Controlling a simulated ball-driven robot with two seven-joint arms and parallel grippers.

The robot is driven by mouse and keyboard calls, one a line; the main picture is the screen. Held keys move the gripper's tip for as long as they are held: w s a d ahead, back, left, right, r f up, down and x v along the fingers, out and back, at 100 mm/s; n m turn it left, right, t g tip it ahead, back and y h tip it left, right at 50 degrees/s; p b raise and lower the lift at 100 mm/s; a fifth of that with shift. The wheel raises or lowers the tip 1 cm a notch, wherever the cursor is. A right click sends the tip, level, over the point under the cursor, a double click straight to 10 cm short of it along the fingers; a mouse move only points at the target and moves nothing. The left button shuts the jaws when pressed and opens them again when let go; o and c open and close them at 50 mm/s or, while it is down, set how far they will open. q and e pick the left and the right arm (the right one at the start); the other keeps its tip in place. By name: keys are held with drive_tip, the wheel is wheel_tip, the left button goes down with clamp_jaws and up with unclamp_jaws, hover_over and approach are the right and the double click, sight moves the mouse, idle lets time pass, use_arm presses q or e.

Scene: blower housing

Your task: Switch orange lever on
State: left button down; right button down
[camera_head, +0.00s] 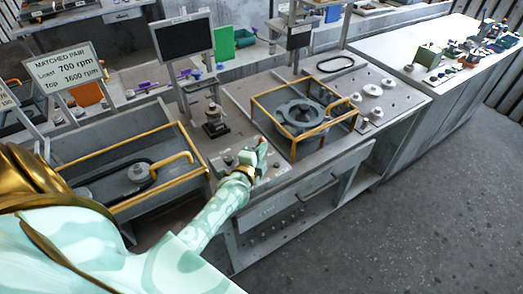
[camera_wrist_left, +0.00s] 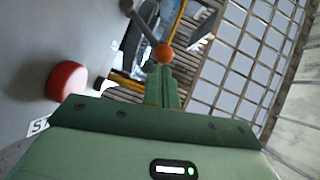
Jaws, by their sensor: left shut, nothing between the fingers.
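The orange lever shows in the left wrist view as a round orange knob (camera_wrist_left: 163,54) on a grey rod that runs up and left to a grey pivot. My left gripper (camera_wrist_left: 163,72) is shut and empty, its green fingers together. The fingertips are right at the knob; I cannot tell whether they touch it. In the head view my left gripper (camera_head: 259,150) is over the small control panel at the front of the bench. There the arm and hand cover much of the panel, and the lever is too small to make out surely. My right gripper is not in view.
A red button (camera_wrist_left: 67,81) stands on the panel beside the lever. A yellow guard frame (camera_head: 325,127) around a round housing (camera_head: 299,114) is to the right. A yellow-railed tray (camera_head: 100,150) is to the left, and a black post fixture (camera_head: 215,122) stands behind the hand.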

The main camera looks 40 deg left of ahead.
use_arm(q)
drive_tip(key=a+r+p, duration=0.1)
drive_tip(key=w+a+r+p, duration=0.1)
drive_tip(key=a+p, duration=0.1)
drive_tip(key=shift+w+r, duration=0.15)
idle(0.5)
drive_tip(key=s+d+r+p, duration=0.8)
drive_tip(key=s+r+p, duration=0.3)
drive_tip(key=p, duration=0.8)
wheel_tip(320, 180, up, 2)
drive_tip(key=shift+s+r, duration=0.1)
drive_tip(key=shift+s, duration=0.1)
